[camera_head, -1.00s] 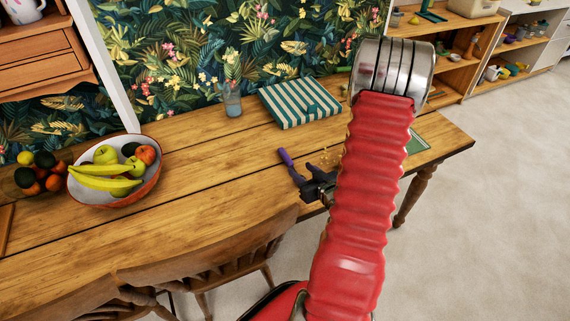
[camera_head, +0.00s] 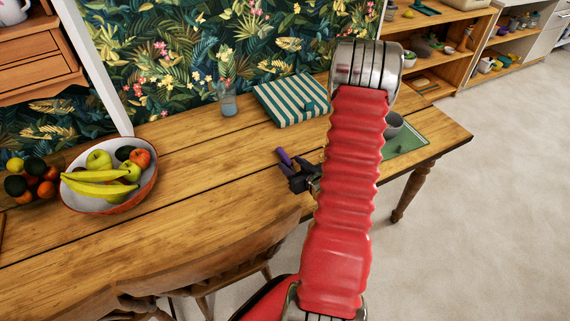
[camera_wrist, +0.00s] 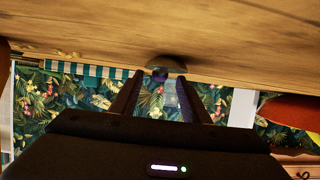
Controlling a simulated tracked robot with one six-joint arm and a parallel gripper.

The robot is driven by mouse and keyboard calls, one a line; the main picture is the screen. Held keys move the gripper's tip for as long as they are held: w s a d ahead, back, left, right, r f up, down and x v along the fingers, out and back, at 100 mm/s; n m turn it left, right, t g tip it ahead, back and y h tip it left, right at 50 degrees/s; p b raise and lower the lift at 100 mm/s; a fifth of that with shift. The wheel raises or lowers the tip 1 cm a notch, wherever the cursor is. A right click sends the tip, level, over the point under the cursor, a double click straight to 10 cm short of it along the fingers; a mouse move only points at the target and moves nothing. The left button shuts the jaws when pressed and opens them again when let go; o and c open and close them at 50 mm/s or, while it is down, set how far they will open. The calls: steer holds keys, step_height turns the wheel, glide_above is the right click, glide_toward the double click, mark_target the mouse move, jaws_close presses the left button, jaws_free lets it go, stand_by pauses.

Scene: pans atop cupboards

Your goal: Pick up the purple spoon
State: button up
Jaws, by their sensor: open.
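A fruit bowl (camera_head: 72,200) stands at the left, with loose fruit (camera_head: 30,180) beside it. A striped box (camera_head: 290,100) and a glass (camera_head: 228,103) are at the back. A grey bowl (camera_head: 393,121) and green mat (camera_head: 408,139) show right of my arm. A chair (camera_head: 230,250) stands in front.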

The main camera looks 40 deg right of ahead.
steer(key=shift+w+d+f, duration=0.25)
steer(key=shift+w, duration=0.1)
stand_by(0.3)
jaws_close()
stand_by(0.4)
